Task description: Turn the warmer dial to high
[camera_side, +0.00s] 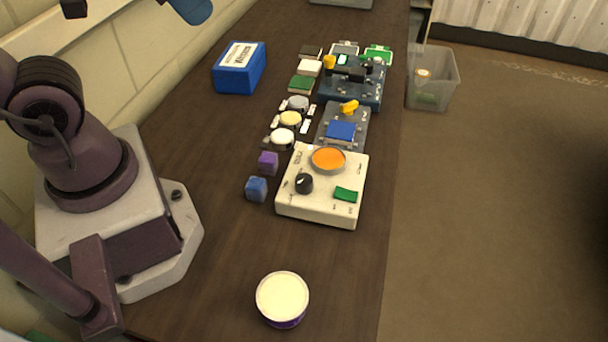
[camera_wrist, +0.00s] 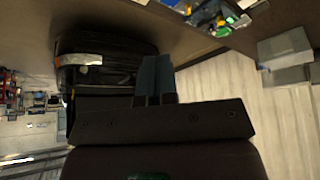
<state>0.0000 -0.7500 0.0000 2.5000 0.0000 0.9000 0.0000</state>
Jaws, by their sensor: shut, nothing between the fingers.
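The warmer (camera_side: 318,212) is a cream box on the dark bench, with a round orange plate (camera_side: 328,159) on top and a green switch (camera_side: 346,194) at its right. Its black dial (camera_side: 304,184) sits at the left of the top face. The dial's labels are too small to read, so I cannot tell its setting. My gripper (camera_wrist: 155,62) shows in the wrist view with its two bluish fingers together and nothing between them. It is away from the dial; the side view does not clearly show the fingers.
A blue cube (camera_side: 256,189) and a purple cube (camera_side: 268,162) stand just left of the warmer. A white-lidded tub (camera_side: 283,297) stands in front. Switch panels (camera_side: 341,131), round buttons (camera_side: 290,119) and a blue box (camera_side: 238,72) lie behind. A clear bin (camera_side: 440,85) is at right.

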